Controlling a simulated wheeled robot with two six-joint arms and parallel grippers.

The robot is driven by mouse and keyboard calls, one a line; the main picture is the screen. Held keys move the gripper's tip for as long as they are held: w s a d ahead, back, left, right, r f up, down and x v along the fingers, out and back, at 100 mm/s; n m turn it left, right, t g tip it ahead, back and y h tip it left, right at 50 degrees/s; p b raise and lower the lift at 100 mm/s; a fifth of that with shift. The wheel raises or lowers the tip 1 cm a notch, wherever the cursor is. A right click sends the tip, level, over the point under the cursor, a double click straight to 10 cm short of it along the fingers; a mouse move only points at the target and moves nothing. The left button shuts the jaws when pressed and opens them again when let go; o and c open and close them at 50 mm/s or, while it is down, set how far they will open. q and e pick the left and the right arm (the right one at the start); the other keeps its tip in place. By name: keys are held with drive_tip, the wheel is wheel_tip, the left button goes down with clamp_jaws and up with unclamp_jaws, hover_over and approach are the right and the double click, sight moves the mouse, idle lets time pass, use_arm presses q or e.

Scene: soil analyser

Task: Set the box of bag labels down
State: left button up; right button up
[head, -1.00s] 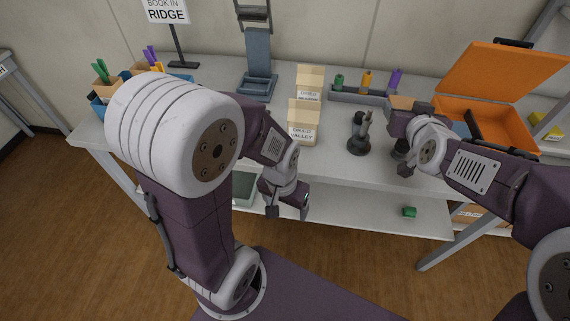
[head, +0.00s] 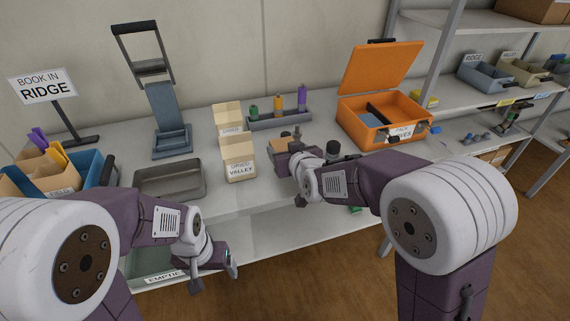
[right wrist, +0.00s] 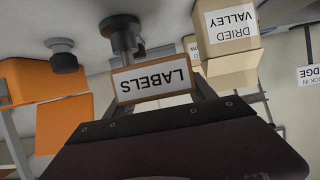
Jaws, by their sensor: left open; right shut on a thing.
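The box of bag labels (right wrist: 152,80) is a small brown box with a white "LABELS" face, upside down in the right wrist view. My right gripper (right wrist: 170,96) is shut on it. In the head view the box (head: 279,146) shows as a small brown patch at the tip of my right gripper (head: 291,150), over the bench, right of the "Dried Valley" bag. I cannot tell whether its underside touches the bench. My left gripper (head: 214,274) is open and empty, low in front of the bench's front edge.
On the bench (head: 225,195) stand the "Dried Valley" bag (head: 240,170), another bag (head: 228,117), a grey metal tray (head: 168,181), a rack (head: 280,120) with coloured bottles and an open orange case (head: 385,105). A dark post (right wrist: 122,38) is close behind the box.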

wheel_tip(320, 180, down, 4)
drive_tip(key=shift+r+b, duration=0.1)
drive_tip(key=shift+b, duration=0.55)
drive_tip(key=shift+r, duration=0.1)
drive_tip(key=shift+f, duration=0.2)
drive_tip(key=shift+f+b, duration=0.4)
drive_tip(key=shift+b, duration=0.1)
drive_tip(key=o, duration=1.5)
drive_tip(key=shift+c, duration=0.2)
drive_tip(key=shift+r, duration=0.1)
